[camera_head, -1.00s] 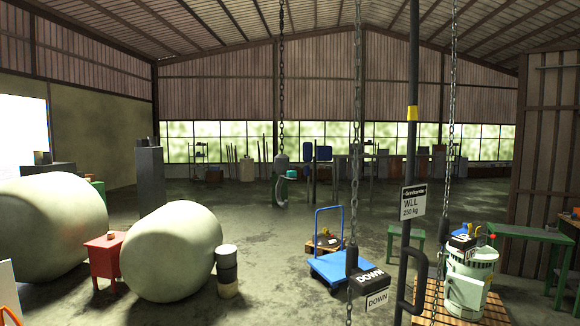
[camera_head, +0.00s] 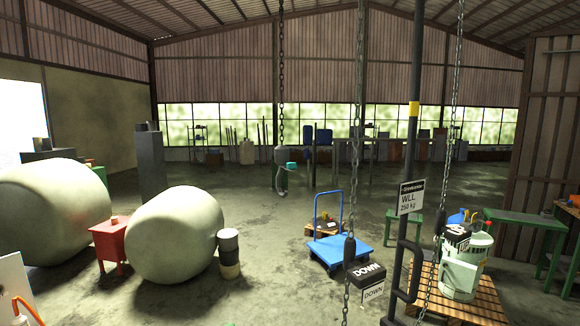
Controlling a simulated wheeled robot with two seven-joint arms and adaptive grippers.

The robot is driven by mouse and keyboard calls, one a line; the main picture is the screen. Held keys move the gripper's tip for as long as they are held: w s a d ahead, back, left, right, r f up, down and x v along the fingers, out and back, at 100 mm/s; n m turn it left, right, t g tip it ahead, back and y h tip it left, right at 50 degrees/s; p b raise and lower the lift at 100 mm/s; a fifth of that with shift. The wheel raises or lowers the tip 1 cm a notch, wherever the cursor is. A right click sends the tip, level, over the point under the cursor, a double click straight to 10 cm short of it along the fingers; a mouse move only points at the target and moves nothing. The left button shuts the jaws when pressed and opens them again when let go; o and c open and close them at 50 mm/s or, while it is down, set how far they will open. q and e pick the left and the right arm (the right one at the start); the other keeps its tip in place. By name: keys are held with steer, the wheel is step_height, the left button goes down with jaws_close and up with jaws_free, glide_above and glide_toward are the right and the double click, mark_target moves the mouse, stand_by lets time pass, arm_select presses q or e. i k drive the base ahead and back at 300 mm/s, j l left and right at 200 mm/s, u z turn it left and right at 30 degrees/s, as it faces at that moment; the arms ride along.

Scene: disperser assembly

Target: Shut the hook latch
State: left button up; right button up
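A grey hook block (camera_head: 281,154) hangs from a dark chain near the middle of the view. A small hook (camera_head: 282,187) shows below it, and a small teal part (camera_head: 292,166) sits at its right side. The hook and its latch are too small to tell whether the latch is open or shut. Neither of my grippers shows in the view.
Hanging chains and a pendant marked DOWN (camera_head: 367,274) are close in front. A dark pole carries a WLL 250 kg sign (camera_head: 411,198). A white-green container (camera_head: 463,268) stands on a wooden pallet (camera_head: 489,297). A blue cart (camera_head: 340,249) and large pale tanks (camera_head: 177,236) stand on the floor.

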mark_target(291, 167)
steer(key=i+l+u, duration=0.25)
steer(key=l, duration=0.3)
steer(key=i+l+u, duration=0.25)
steer(key=i+l, duration=0.15)
steer(key=l, duration=0.25)
